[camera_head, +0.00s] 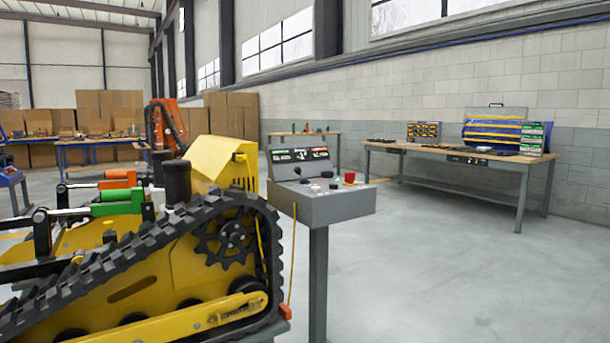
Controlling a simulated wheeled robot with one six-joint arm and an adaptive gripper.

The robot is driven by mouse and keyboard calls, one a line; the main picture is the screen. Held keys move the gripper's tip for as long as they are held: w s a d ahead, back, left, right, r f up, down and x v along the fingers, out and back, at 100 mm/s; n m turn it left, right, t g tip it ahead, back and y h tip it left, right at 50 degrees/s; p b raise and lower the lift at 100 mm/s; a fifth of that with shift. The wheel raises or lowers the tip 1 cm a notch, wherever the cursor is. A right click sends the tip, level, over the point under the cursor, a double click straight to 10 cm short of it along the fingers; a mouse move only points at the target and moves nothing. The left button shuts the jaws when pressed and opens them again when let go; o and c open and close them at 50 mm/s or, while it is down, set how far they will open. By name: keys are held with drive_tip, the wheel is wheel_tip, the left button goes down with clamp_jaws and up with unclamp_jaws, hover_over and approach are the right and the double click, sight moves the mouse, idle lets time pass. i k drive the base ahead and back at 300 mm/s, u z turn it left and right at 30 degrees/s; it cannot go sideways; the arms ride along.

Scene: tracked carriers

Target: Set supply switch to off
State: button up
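A grey control console (335,208) stands on a grey post in the middle of the view. My gripper is not in view.
A yellow tracked carrier (185,270) with a black rubber track fills the left foreground, close beside the console. A workbench (455,155) with bins and tool cases stands along the right wall. An orange machine (165,122) stands farther back. The floor (455,280) right of the console is clear.

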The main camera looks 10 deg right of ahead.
sight(349, 177)
drive_tip(key=z, duration=0.65)
drive_tip(key=i, duration=1.2)
drive_tip(key=u, duration=0.2)
